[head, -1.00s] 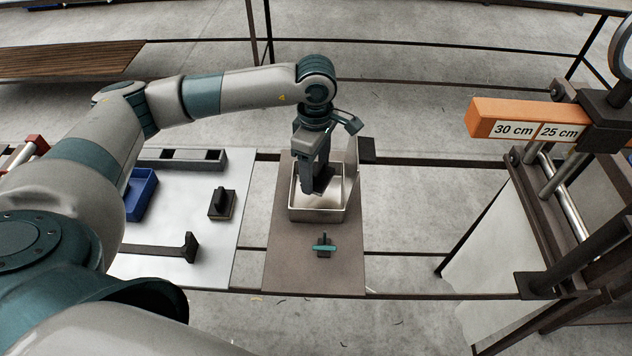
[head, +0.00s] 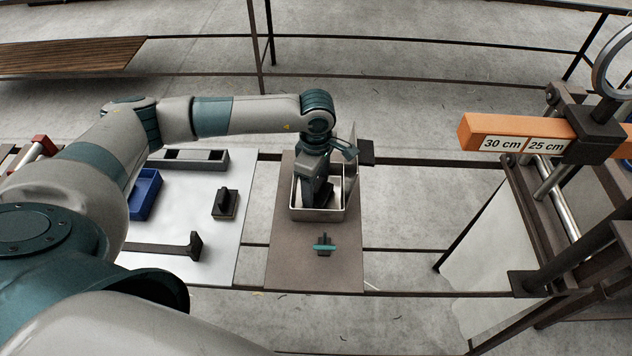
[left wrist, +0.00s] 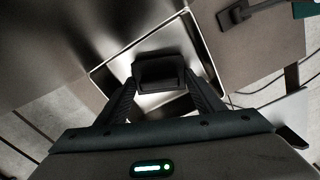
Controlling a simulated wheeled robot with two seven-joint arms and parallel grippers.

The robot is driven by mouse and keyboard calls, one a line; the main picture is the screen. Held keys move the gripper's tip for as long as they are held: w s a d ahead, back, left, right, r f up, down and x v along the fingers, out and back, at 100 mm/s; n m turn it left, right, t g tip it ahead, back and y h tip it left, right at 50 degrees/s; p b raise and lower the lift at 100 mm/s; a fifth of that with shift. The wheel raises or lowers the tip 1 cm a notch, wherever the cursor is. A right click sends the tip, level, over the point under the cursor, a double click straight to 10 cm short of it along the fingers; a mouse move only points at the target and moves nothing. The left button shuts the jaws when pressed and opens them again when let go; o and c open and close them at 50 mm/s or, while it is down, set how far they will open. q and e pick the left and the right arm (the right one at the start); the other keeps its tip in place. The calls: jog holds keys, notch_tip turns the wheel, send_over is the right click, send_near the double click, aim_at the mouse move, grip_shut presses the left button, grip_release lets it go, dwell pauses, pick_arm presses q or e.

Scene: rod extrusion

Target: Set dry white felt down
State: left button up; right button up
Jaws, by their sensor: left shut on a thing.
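My left gripper (head: 318,188) reaches down into an open metal tray (head: 318,215) on a brown board. It is shut on a black block-shaped handle (head: 325,194), low inside the tray walls. In the left wrist view the black handle (left wrist: 160,72) sits between both fingers, with the shiny tray (left wrist: 113,66) around and below it. I make out no white felt; any pad under the handle is hidden. I cannot tell whether the held thing touches the tray floor. My right gripper is not in view.
A thin upright panel (head: 352,160) stands at the tray's right side. A small green-and-black piece (head: 324,244) stands in front of the tray. To the left, a white board (head: 200,265) bears a blue bin (head: 146,192) and a black-handled block (head: 225,203).

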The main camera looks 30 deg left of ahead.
pick_arm(q)
jog(key=shift+f, duration=0.1)
jog(key=shift+f, duration=0.1)
jog(key=o, duration=0.8)
jog(key=shift+r, duration=0.2)
jog(key=shift+w+r+b, duration=0.1)
jog(key=shift+r+b, duration=0.35)
jog(key=shift+b, duration=0.05)
jog(key=shift+r+b, duration=2.55)
jog(key=shift+r, duration=3)
